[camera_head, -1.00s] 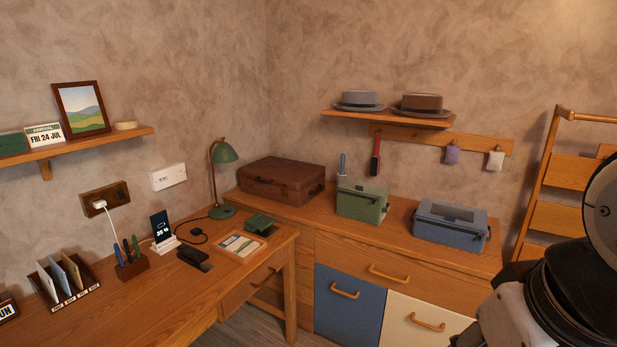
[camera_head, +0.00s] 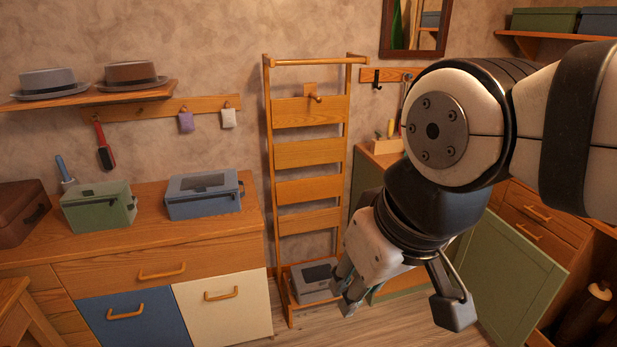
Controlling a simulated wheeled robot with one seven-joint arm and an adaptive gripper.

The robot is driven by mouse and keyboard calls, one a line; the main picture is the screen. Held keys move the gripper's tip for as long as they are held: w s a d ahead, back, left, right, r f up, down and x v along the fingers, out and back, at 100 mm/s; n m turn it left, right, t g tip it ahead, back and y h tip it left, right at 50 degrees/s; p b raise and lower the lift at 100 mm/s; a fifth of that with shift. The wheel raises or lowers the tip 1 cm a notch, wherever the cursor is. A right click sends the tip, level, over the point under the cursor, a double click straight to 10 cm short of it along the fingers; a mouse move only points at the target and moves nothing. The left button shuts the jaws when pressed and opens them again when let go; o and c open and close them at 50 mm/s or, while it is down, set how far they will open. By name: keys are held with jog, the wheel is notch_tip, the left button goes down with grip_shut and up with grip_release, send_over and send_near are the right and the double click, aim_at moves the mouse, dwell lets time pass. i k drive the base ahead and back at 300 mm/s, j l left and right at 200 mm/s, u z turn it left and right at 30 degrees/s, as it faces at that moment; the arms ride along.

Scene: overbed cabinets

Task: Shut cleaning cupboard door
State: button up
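The cleaning cupboard's door looks to be the green panel (camera_head: 508,268) at the lower right, standing swung open. A dark interior with bottle-like items (camera_head: 590,308) shows to its right. My arm crosses the right half of the view, in front of the cupboard area and left of the door. My gripper (camera_head: 345,292) points down and left, in front of the ladder rack's foot. Its two fingers appear apart, with nothing seen between them. The door's hinge side is hard to make out.
A wooden ladder rack (camera_head: 309,155) stands at the centre with a grey box (camera_head: 313,282) at its foot. A drawer cabinet (camera_head: 222,248) carrying a green box (camera_head: 98,206) and a blue box (camera_head: 203,193) stands left. Some wooden floor shows between them.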

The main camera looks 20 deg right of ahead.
aim_at(512, 283)
jog(key=z, duration=1.2)
jog(key=i+l+z, duration=0.25)
jog(key=i+z, duration=0.65)
